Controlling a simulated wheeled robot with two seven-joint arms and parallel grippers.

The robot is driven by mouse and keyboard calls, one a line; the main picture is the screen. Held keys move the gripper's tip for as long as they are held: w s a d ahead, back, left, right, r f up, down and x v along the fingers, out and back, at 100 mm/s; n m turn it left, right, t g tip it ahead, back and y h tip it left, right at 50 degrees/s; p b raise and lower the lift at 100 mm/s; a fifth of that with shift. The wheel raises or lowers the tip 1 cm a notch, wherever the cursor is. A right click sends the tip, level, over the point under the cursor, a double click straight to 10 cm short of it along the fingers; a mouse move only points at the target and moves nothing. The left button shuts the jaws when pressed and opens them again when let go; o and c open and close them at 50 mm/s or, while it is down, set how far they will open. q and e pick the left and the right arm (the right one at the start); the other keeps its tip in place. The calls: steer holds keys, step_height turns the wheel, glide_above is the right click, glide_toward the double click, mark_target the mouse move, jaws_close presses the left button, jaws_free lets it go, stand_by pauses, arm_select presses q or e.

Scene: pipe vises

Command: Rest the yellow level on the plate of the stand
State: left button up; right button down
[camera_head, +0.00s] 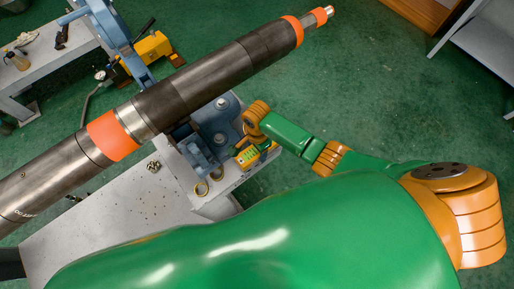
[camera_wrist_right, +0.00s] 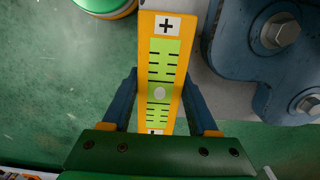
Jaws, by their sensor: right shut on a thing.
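The yellow level (camera_wrist_right: 158,45) has a green face with black marks and a plus sign. My right gripper (camera_wrist_right: 160,108) is shut on it, with one blue finger on each side. In the head view the level (camera_head: 247,158) shows small beside the blue stand, below my right wrist. The stand has a blue plate (camera_head: 222,122) with large bolts, under the long pipe. In the right wrist view part of the blue plate (camera_wrist_right: 242,52) lies to the right of the level, which looks apart from it. The height between them is hard to tell. My left gripper is out of view.
A long dark pipe (camera_head: 205,78) with orange bands crosses above the stand. A grey bench (camera_head: 120,215) holds brass rings (camera_head: 201,188) and small loose parts. Another blue vise (camera_head: 108,22) and a workbench (camera_head: 50,68) stand at upper left.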

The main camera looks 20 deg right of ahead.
steer(key=shift+f, duration=0.4)
stand_by(0.3)
steer(key=shift+c, duration=0.4)
jaws_free()
steer(key=shift+r, duration=0.1)
step_height(320, 180, up, 7)
steer(key=p, duration=0.7)
steer(key=shift+p, duration=0.35)
stand_by(1.0)
